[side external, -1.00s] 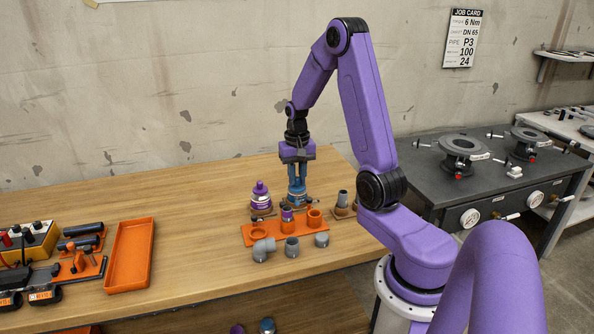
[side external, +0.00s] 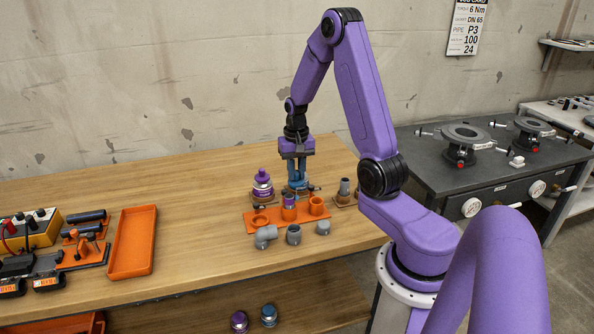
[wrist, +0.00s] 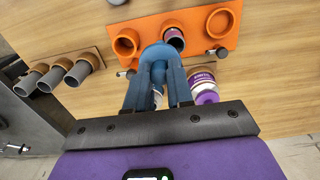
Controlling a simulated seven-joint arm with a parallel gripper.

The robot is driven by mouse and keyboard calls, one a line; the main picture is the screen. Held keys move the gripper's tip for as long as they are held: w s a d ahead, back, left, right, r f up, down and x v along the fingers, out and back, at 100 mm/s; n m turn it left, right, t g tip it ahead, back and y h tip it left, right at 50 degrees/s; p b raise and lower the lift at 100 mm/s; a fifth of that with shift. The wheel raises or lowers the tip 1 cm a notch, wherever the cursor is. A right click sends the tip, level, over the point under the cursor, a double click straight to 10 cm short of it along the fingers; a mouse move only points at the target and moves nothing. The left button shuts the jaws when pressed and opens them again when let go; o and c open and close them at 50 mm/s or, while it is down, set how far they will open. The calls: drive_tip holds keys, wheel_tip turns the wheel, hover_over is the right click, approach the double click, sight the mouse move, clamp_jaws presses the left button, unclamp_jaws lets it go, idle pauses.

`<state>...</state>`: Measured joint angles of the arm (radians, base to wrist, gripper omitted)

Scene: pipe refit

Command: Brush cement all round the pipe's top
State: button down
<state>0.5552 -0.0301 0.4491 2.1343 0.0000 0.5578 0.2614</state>
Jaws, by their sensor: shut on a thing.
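My gripper (side external: 297,184) is at the back of the bench, behind the orange rack (side external: 265,224). It is shut on a blue cement container (wrist: 154,55), which also shows below the fingers in the side view. I cannot tell whether it holds only the cap or the whole can; the brush is hidden. A grey pipe with a purple upper band (side external: 289,201) stands upright in the rack's middle collar. The pipe also shows in the wrist view (wrist: 175,38), just beyond the blue container. I cannot see any cement on it.
A purple-capped container (side external: 262,184) stands left of my gripper. Short grey pipes (wrist: 77,73) stand in a wooden holder to the right in the side view. Grey fittings (side external: 293,235) lie before the rack. An orange tray (side external: 133,271) lies left, with bare bench between.

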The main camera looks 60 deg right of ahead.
drive_tip(key=shift+w, duration=0.1)
idle(0.3)
drive_tip(key=shift+w+d, duration=0.25)
drive_tip(key=shift+w, duration=0.2)
drive_tip(key=shift+w, duration=0.3)
idle(0.5)
drive_tip(key=shift+w, duration=0.35)
drive_tip(key=shift+w+a, duration=0.1)
drive_tip(key=shift+w, duration=0.05)
drive_tip(key=shift+w+a, duration=0.2)
drive_tip(key=shift+w, duration=0.1)
